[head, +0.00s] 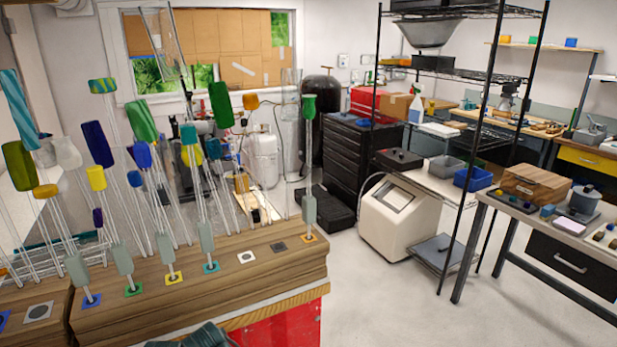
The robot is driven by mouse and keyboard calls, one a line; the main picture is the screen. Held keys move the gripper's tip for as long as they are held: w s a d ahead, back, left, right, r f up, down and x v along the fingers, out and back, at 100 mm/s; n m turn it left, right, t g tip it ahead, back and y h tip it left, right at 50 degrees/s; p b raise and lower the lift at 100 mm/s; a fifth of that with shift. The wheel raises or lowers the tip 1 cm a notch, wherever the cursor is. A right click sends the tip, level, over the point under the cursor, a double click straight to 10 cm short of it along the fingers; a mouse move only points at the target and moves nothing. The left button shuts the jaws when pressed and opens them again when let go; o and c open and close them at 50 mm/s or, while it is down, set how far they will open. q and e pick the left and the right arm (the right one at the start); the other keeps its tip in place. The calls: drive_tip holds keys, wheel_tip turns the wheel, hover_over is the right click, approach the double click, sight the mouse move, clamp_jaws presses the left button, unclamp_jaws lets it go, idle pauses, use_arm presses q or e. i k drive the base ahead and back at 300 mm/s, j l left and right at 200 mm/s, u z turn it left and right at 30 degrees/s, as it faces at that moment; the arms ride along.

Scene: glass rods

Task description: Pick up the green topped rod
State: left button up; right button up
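A rod with a green top (308,106) stands nearly upright at the right end of the wooden block (215,287), with a grey-green sleeve (309,208) low on its shaft and its foot at an orange-framed square. Other green tops show too: a large dark green one (220,104), a green one (141,121) left of it and an olive one (18,166) at the far left. Which one the task means, I cannot tell for sure. Neither of my grippers is in view.
Many leaning rods with blue, orange, yellow, white and teal tops crowd the left. A white-framed square (246,258) and a dark square (278,247) on the block stand empty. A black wire rack (466,190) and a workbench (560,225) stand at right, with open floor before them.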

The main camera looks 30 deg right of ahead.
sight(308, 202)
drive_tip(key=l, duration=1.7)
